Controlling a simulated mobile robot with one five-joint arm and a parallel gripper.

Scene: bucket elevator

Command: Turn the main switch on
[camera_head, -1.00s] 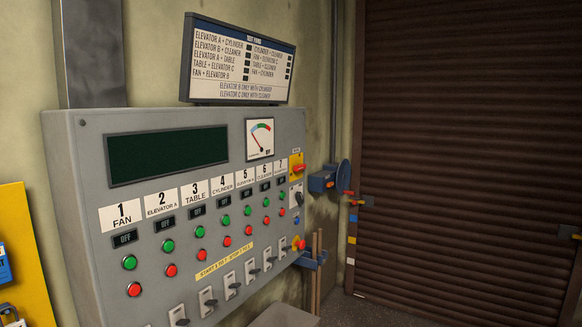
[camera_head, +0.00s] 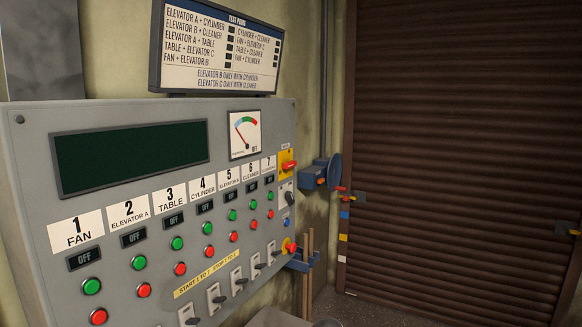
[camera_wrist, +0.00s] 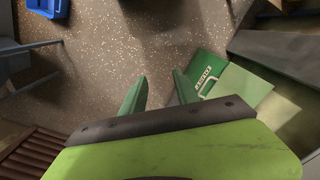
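The grey control panel (camera_head: 130,225) fills the left half of the head view. A red rotary handle on a yellow plate, seemingly the main switch (camera_head: 288,166), sits at its upper right edge; the handle looks roughly horizontal, and its small label is too blurred to read. My gripper (camera_wrist: 158,90) shows in the wrist view, with its two green fingers apart and nothing between them. It points at the speckled floor. The gripper is not in the head view, and the switch is not in the wrist view.
A brown shutter (camera_head: 450,150) closes the right. A green case (camera_wrist: 225,82) lies in the wrist view.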

